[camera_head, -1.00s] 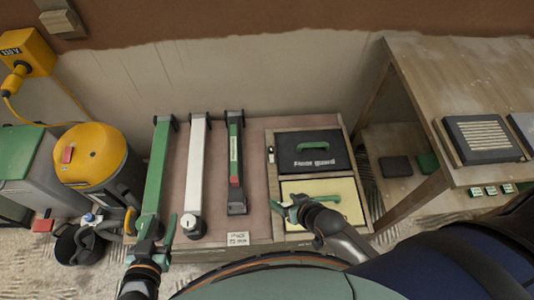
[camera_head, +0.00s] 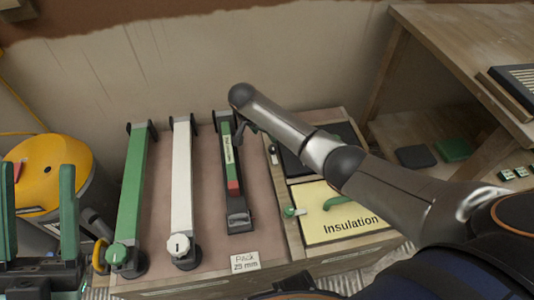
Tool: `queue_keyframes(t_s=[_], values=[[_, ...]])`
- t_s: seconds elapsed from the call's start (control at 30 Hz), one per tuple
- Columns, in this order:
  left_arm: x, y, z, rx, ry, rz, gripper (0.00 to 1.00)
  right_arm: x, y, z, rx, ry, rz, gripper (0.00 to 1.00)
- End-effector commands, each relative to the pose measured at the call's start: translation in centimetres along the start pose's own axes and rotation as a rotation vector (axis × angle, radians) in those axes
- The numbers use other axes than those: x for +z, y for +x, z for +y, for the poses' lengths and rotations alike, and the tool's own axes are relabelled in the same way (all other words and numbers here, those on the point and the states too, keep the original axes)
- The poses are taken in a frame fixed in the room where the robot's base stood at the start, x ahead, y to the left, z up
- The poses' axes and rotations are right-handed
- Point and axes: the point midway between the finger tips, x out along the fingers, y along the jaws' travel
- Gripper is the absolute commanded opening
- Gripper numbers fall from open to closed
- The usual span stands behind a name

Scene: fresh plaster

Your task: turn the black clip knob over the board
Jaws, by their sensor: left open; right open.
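The black clip knob (camera_head: 273,154) is a small dark piece on the left edge of the frame, beside the black board (camera_head: 298,164). My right arm crosses over much of that board and hides its lettering. My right gripper (camera_head: 243,132) is at the arm's far end, above the top of the short green and black tool, left of the black clip knob and apart from it. Its fingers are largely hidden, but it is open. My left gripper (camera_head: 38,180) is open and empty at the far left, its two green fingers pointing up.
A yellow Insulation board (camera_head: 325,228) has a green clip knob (camera_head: 290,211) at its left. Green (camera_head: 131,195), white (camera_head: 181,185) and short (camera_head: 238,205) tools lie to the left. A yellow vacuum (camera_head: 45,160) stands far left; a wooden table (camera_head: 440,50) stands right.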

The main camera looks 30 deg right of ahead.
Motion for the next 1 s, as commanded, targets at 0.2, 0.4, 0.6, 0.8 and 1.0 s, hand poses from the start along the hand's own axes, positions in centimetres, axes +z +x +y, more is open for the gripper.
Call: queue_keyframes(t_s=[0.2,0.4,0.6,0.8,1.0], values=[[0.5,-0.8,0.5,0.003,-0.01,0.012,0.57,-0.3,1.8,0.1,0.013,0.015,0.006,0.69],[2.4,-2.6,1.6,0.005,-0.049,0.005,0.57,-0.2,6.0,0.1,0.011,0.016,0.006,0.69],[4.2,-4.4,2.8,0.012,-0.073,-0.008,0.57,-0.2,9.6,0.1,0.009,0.013,0.006,0.69],[5.5,-5.5,3.7,0.022,-0.062,-0.017,0.57,-0.3,11.7,0.1,0.008,0.014,0.005,0.69],[5.9,-5.9,4.0,0.028,-0.052,-0.024,0.57,-0.4,12.3,0.0,0.006,0.013,0.005,0.69]])
